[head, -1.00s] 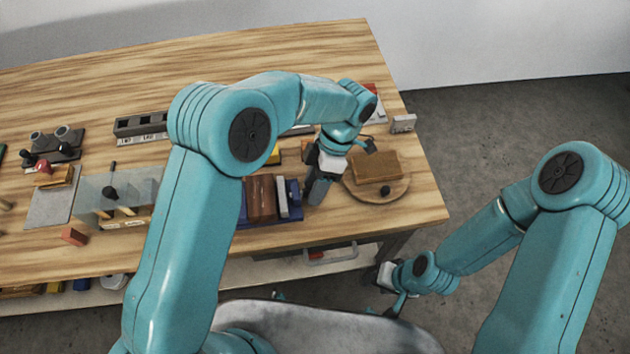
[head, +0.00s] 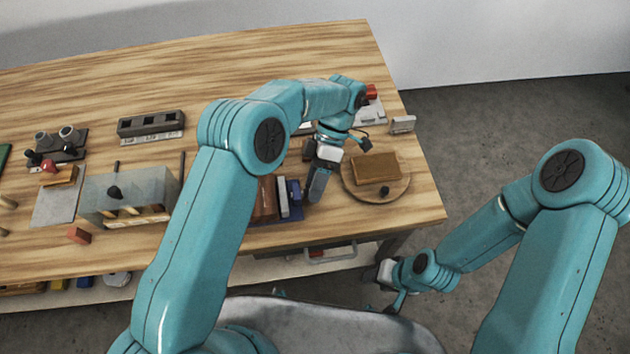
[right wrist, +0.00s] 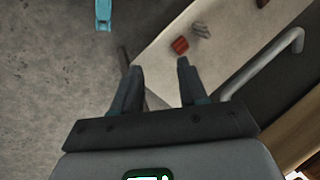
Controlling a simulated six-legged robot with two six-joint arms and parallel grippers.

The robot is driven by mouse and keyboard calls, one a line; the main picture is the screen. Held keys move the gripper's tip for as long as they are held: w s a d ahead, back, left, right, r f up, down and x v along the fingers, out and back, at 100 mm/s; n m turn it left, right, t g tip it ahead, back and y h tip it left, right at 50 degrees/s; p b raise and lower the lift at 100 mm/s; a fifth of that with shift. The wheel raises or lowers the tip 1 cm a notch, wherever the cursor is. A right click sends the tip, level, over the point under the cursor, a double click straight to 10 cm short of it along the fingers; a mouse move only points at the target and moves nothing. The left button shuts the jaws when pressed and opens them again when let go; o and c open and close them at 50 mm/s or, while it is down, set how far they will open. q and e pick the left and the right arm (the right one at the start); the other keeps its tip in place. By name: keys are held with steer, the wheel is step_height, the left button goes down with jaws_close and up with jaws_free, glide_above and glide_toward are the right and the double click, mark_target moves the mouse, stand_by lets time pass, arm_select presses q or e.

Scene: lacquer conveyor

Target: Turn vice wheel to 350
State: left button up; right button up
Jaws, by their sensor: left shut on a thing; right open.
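The blue vice (head: 294,190) stands near the table's front edge, with a light grey bar and a brown block (head: 265,200) at its left. My left gripper (head: 317,194) points down at the vice's right end and is shut on what appears to be the vice wheel. The gripper covers the wheel, so neither its shape nor any angle mark on it can be read. My right gripper is open and empty, low in front of the table; its two fingers show in the right wrist view (right wrist: 160,68).
A round wooden board (head: 356,192) with a brown block (head: 376,168) lies just right of my left gripper. A glass-sided box (head: 128,190) and a slotted grey holder (head: 151,123) stand to the left.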

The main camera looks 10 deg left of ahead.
arm_select(q)
steer(key=o, duration=1)
steer(key=shift+o, duration=0.2)
steer(key=shift+s, duration=0.1)
